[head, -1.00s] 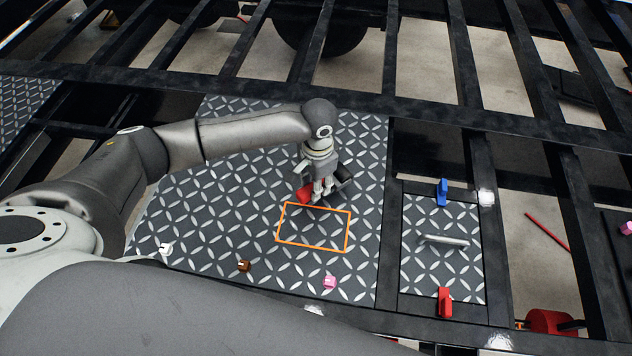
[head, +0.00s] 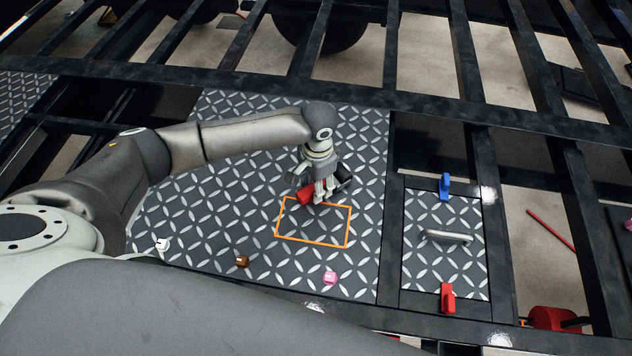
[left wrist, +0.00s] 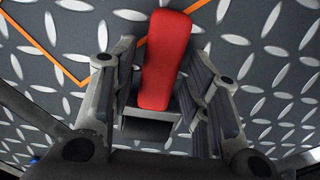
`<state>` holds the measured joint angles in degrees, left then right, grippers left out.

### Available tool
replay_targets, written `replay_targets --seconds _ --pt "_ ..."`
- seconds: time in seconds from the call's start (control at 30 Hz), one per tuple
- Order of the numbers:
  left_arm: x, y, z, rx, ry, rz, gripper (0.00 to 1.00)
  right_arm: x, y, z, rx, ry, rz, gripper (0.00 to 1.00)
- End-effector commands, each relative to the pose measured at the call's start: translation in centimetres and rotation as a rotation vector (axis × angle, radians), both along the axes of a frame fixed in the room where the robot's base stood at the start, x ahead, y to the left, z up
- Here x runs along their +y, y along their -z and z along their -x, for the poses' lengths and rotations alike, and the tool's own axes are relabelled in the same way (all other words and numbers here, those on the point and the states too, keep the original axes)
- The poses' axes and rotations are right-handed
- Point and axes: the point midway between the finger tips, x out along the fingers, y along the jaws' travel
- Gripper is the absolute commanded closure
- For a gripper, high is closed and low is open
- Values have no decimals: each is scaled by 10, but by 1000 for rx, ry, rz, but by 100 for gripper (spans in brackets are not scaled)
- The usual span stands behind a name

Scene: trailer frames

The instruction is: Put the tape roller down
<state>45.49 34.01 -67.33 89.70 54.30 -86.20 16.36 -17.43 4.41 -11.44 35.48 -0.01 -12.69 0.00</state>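The tape roller's red handle (head: 306,194) shows at the far edge of the orange outline (head: 349,228) on the diamond plate. My left gripper (head: 322,192) points down at the roller. Its fingers stand on both sides of the handle, apart, with narrow gaps showing. The gripper hides much of the roller, and I cannot tell whether the roller rests fully on the plate. My right gripper is out of view.
Small white (head: 162,244), brown (head: 242,262) and pink (head: 330,278) pieces are along the plate's near side. To the right is a hatch with a metal handle (head: 446,237), a blue latch (head: 445,187) and a red latch (head: 447,298). Dark frame beams surround the plate.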

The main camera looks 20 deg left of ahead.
Motion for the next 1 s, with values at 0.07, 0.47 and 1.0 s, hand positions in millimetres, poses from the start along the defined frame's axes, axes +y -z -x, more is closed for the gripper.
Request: replay_targets --seconds 0.07,0.47,1.0 --pt "0 0 0 0 0 0 47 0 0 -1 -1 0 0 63" --pt "0 -9 -1 -1 -1 2 47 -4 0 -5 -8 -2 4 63" --pt "-2 -109 -2 -1 0 2 47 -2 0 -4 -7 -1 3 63"
